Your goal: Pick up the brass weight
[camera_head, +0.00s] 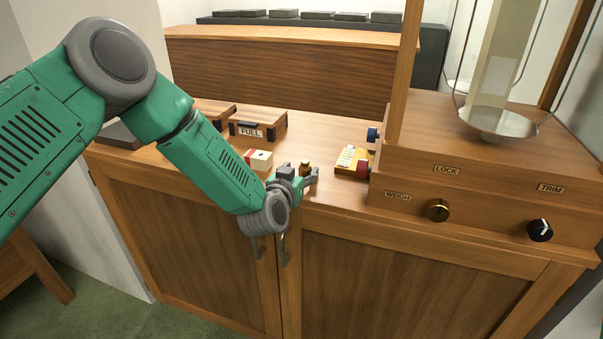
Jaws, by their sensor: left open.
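The brass weight (305,169) is a small golden-brown knobbed piece standing upright on the wooden cabinet top. My left gripper (304,176) reaches in from the left over the front edge of the cabinet. Its grey fingers are open, and the weight shows between or just behind their tips. I cannot tell whether the fingers touch it. My right gripper is not in view.
A white and red block (259,160) lies left of the weight, and a yellow and red box (352,160) lies right. A wooden box labelled FULL (258,124) stands behind. The balance housing (480,190) with knobs and a hanging pan (497,124) blocks the right side.

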